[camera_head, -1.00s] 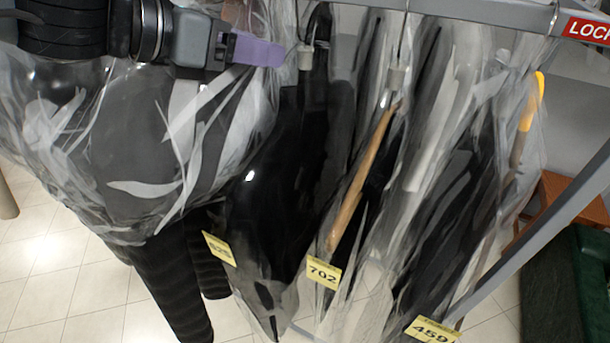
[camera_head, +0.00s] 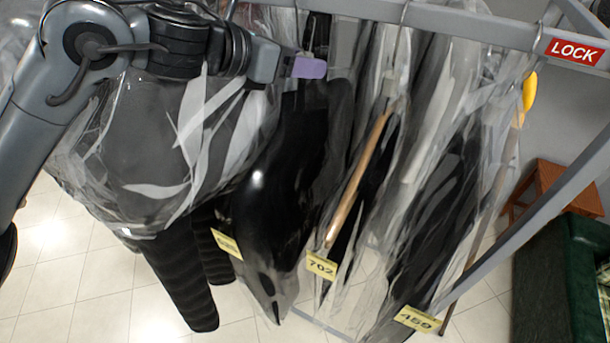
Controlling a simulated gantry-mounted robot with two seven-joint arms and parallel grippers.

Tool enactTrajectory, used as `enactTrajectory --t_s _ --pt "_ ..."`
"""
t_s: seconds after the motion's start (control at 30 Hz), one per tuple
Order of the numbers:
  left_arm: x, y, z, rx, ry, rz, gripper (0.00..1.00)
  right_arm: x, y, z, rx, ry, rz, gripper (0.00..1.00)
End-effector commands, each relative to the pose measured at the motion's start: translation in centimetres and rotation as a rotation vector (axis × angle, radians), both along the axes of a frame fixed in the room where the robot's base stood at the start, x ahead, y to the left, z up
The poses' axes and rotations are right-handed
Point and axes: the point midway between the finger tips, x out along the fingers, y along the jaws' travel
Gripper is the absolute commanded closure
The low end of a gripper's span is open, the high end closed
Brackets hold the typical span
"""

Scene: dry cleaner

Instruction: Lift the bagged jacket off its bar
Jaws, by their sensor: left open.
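Several garments in clear plastic bags hang from a grey metal bar (camera_head: 470,24). A dark bagged jacket (camera_head: 285,190) with a yellow tag hangs left of centre; its tag number is blurred. To its right hangs a bagged garment on a wooden hanger with a yellow tag 702 (camera_head: 321,266), then a dark bagged garment (camera_head: 435,225) tagged 459. My left gripper (camera_head: 312,67), with purple fingertips, is open near the top of the dark jacket, just below the bar. I cannot tell if it touches the bag. My right gripper is not in view.
A large bagged garment (camera_head: 150,150) with dark striped sleeves hangs at the left, behind my left arm. A wooden stool (camera_head: 548,185) and green seat (camera_head: 560,270) stand at the right. Tiled floor lies below.

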Motion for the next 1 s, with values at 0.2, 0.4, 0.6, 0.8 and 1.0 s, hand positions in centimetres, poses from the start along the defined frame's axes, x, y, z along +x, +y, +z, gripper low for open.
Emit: enactTrajectory --t_s 0.2,0.4,0.6,0.8,1.0 --pt "-0.01 0.02 0.0 0.0 0.0 0.0 0.61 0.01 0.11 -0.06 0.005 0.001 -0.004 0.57" --pt "-0.02 0.04 0.02 0.0 0.0 0.0 0.92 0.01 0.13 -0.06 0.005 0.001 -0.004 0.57" --pt "-0.02 0.04 0.04 -0.001 -0.001 0.0 1.0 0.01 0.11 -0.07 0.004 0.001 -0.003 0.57" --pt "-0.04 0.04 0.38 -0.005 -0.004 0.0 1.0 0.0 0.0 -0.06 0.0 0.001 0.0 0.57" --pt "-0.04 0.04 0.44 -0.005 -0.005 0.001 1.0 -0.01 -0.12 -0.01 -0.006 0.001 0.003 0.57"
